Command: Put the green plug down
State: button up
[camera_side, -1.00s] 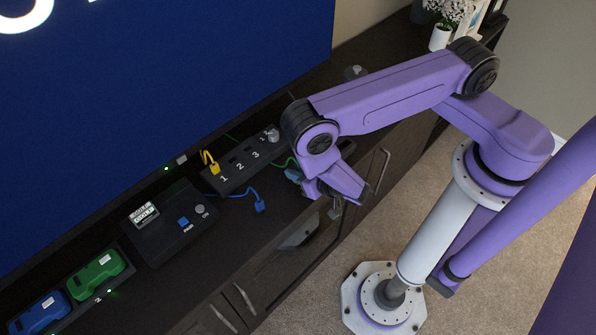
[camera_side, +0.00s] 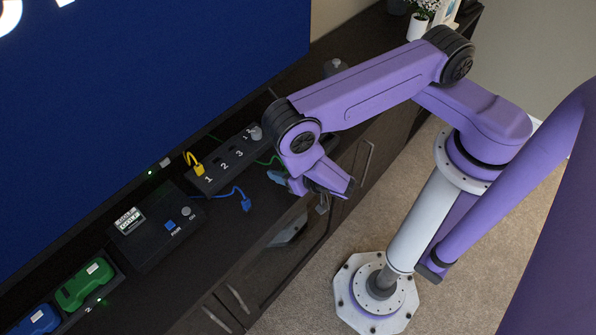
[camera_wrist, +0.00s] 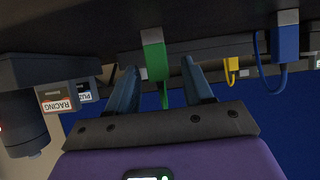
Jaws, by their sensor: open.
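The green plug (camera_wrist: 155,55) shows in the wrist view against the dark cabinet top, between my gripper's two blue-grey fingers. My gripper (camera_wrist: 160,88) is open, with a visible gap between the plug and each finger. A green cable hangs from the plug there. In the side view my gripper (camera_side: 284,182) is low over the front edge of the cabinet top (camera_side: 240,232) and hides the plug. The green cable (camera_side: 266,161) runs from behind the gripper towards the power strip (camera_side: 222,165).
A yellow plug (camera_side: 195,163) sits in the strip at slot 1. A blue plug (camera_side: 246,204) lies on the cabinet left of my gripper. A black box (camera_side: 150,240) and green (camera_side: 84,285) and blue (camera_side: 36,321) controllers stand further left. The screen (camera_side: 130,90) rises behind.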

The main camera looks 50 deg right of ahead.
jog(key=s+a+r+g, duration=0.3)
jog(key=s+g, duration=0.1)
jog(key=s, duration=0.5)
jog(key=s+a+r+g, duration=0.2)
jog(key=s+r+g, duration=0.15)
jog(key=s, duration=0.55)
jog(key=s+a+r+n+g+y, duration=0.1)
jog(key=s+a+r+n+g, duration=0.1)
jog(key=s+r+n+g, duration=0.45)
jog(key=w+d+r+n+t, duration=0.1)
jog(key=w+d+r+n, duration=0.1)
jog(key=d+r, duration=0.6)
jog(key=w+d+r+n+t, duration=0.1)
jog(key=w+d+r+n, duration=0.1)
jog(key=d+r+n, duration=0.2)
jog(key=d+r, duration=0.3)
jog(key=r, duration=0.4)
jog(key=shift+d+h, duration=0.3)
jog(key=shift+d, duration=0.1)
